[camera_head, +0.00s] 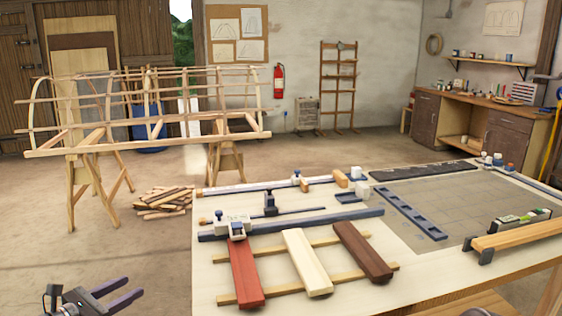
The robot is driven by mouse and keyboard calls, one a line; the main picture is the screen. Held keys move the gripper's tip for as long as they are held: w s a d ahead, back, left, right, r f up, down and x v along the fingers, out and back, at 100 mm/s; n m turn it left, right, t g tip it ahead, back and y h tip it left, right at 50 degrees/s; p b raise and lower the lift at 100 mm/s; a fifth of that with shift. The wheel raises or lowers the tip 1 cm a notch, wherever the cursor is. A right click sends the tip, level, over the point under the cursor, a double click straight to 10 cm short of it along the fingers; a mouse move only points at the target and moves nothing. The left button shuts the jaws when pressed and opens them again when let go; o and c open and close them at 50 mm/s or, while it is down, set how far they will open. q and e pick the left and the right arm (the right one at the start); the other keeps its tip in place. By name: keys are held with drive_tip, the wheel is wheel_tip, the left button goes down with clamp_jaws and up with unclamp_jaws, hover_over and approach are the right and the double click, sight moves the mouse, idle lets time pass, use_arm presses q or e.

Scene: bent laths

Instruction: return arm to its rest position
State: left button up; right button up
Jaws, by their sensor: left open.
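My left gripper (134,288) is at the lower left of the head view, over the bare floor and left of the workbench (208,275). Its two purple-grey fingers are apart, with nothing between them. They point to the upper right. Most of my left arm is outside the picture. My right gripper is not in view. On the bench, a red lath (246,272), a pale lath (307,262) and a dark brown lath (362,251) lie side by side across two thin wooden strips.
Clamps (236,226) and long metal bars lie behind the laths. A grey mat (470,200) covers the bench's right part. A wooden frame (150,110) rests on trestles at the back left, with scrap wood (163,200) beneath. The floor between it and my gripper is clear.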

use_arm(q)
drive_tip(key=s+d+f+m+g+y, duration=0.1)
drive_tip(key=s+d+f+m+g, duration=0.2)
drive_tip(key=f, duration=0.5)
drive_tip(key=s+d+f+m+g+y+p, duration=0.1)
drive_tip(key=s+f+m+g, duration=0.2)
drive_tip(key=s+f, duration=0.35)
drive_tip(key=s+d+f+m+g+y, duration=0.1)
drive_tip(key=s+f+m+g+y, duration=0.15)
drive_tip(key=f, duration=0.65)
drive_tip(key=s+d+f+m+g+p, duration=0.2)
drive_tip(key=s+d+f+m+g, duration=0.1)
drive_tip(key=s+d+f+m, duration=0.55)
drive_tip(key=s+d+m+g+p, duration=0.1)
drive_tip(key=s+d+m+p, duration=0.1)
drive_tip(key=s+d+m, duration=0.7)
drive_tip(key=s+d+h, duration=0.1)
drive_tip(key=s+d, duration=0.2)
drive_tip(key=d, duration=0.4)
drive_tip(key=shift+s+d+r+m+g, duration=0.2)
drive_tip(key=shift+s+m+g, duration=0.15)
drive_tip(key=shift+m, duration=0.05)
drive_tip(key=shift+c, duration=0.3)
